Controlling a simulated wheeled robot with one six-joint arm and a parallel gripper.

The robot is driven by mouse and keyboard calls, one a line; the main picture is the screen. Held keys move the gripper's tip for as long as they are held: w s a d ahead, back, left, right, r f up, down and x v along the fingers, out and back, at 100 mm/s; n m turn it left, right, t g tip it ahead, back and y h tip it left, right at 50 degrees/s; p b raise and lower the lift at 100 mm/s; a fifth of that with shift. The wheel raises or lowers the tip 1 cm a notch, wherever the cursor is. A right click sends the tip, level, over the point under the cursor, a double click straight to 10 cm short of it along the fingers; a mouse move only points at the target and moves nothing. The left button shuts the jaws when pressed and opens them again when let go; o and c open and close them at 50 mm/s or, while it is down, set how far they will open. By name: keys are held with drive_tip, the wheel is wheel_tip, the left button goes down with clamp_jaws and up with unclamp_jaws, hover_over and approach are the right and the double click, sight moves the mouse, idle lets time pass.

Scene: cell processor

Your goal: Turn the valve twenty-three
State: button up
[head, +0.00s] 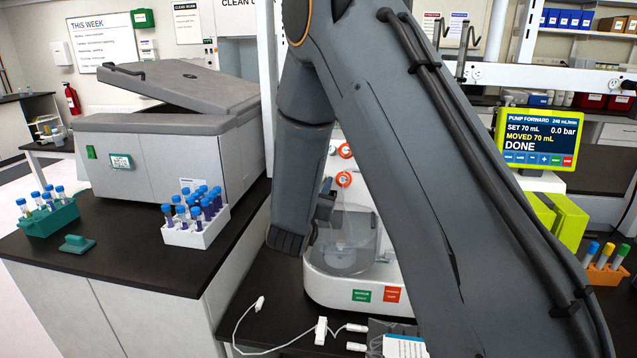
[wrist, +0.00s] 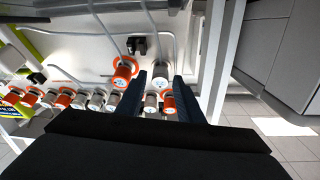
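The cell processor (head: 350,283) is a white machine with a clear round chamber, partly hidden behind my arm. Two orange-ringed valves, an upper one (head: 345,151) and a lower one (head: 343,179), show on its panel. The wrist view shows a row of orange and silver valves along the panel. My gripper (wrist: 160,78) is open, its two dark fingers pointing at the panel. A silver-white valve (wrist: 160,76) shows between the fingertips, and an orange valve (wrist: 125,72) is just left of them. The valve numbers are too small to read, so I cannot tell which is twenty-three.
A white rack of blue-capped tubes (head: 196,232) and a grey lidded box (head: 165,145) stand on the left bench. A pump screen (head: 540,137) reads DONE at the right. White cable and connectors (head: 321,330) lie before the processor. A pale post (wrist: 222,65) stands right of the fingers.

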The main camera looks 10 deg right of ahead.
clamp_jaws()
drive_tip(key=shift+a+m+h+b, duration=0.1)
drive_tip(key=shift+m+h+b, duration=0.2)
drive_tip(key=shift+m+b, duration=0.15)
drive_tip(key=m+g+h+b, duration=0.1)
drive_tip(key=m, duration=0.1)
drive_tip(key=shift+w+a+m, duration=0.1)
drive_tip(key=shift+w+m, duration=0.05)
drive_tip(key=shift+m, duration=0.2)
drive_tip(key=m+g+b, duration=0.1)
drive_tip(key=m, duration=0.2)
drive_tip(key=m+g+h+b, duration=0.1)
drive_tip(key=m, duration=0.1)
drive_tip(key=shift+a+r+m+b, duration=0.1)
drive_tip(key=shift+m+b, duration=0.2)
drive_tip(key=shift+m, duration=0.1)
drive_tip(key=m+g, duration=0.1)
drive_tip(key=m, duration=0.2)
drive_tip(key=m+g+b, duration=0.1)
drive_tip(key=m+g, duration=0.1)
drive_tip(key=m, duration=0.2)
drive_tip(key=r+m+g, duration=0.1)
drive_tip(key=m, duration=0.2)
drive_tip(key=shift+w+m+y, duration=0.25)
drive_tip(key=shift+m+y, duration=0.05)
drive_tip(key=shift+g, duration=0.3)
drive_tip(key=shift+f, duration=0.1)
